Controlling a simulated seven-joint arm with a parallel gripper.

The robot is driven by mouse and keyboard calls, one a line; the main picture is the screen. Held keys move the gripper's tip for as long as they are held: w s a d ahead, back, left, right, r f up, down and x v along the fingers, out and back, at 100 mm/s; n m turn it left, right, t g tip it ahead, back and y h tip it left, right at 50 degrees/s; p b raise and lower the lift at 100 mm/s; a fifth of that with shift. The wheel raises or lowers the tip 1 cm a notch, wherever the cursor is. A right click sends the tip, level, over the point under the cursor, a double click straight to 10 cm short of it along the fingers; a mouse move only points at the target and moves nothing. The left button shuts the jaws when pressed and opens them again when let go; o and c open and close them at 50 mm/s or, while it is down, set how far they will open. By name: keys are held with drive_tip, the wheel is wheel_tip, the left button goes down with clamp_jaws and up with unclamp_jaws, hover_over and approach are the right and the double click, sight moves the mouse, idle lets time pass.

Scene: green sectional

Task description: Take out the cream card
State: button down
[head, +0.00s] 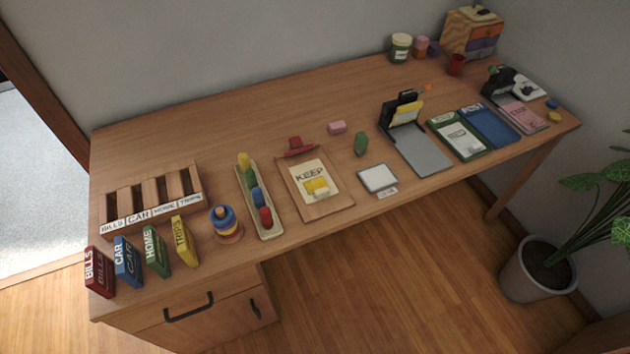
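A cream sheet marked KEEP (309,176) lies on a brown clipboard (334,206) near the middle of the desk. A yellow block with a pale part (317,187) rests on the sheet. A red clip (295,146) sits at the board's top edge; I cannot tell how firmly it holds the sheet. A pale yellow card (407,111) stands in a black holder (403,98) behind a grey plate (422,157). I cannot tell which of these two is the cream card. My gripper is not in view.
A wooden rack (150,213) and several labelled boxes (127,262) stand at the left. A ring stacker (223,220), a peg tray (271,231) and a white pad (378,179) lie along the front. Folders (487,127) lie at the right. The back left desk is clear.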

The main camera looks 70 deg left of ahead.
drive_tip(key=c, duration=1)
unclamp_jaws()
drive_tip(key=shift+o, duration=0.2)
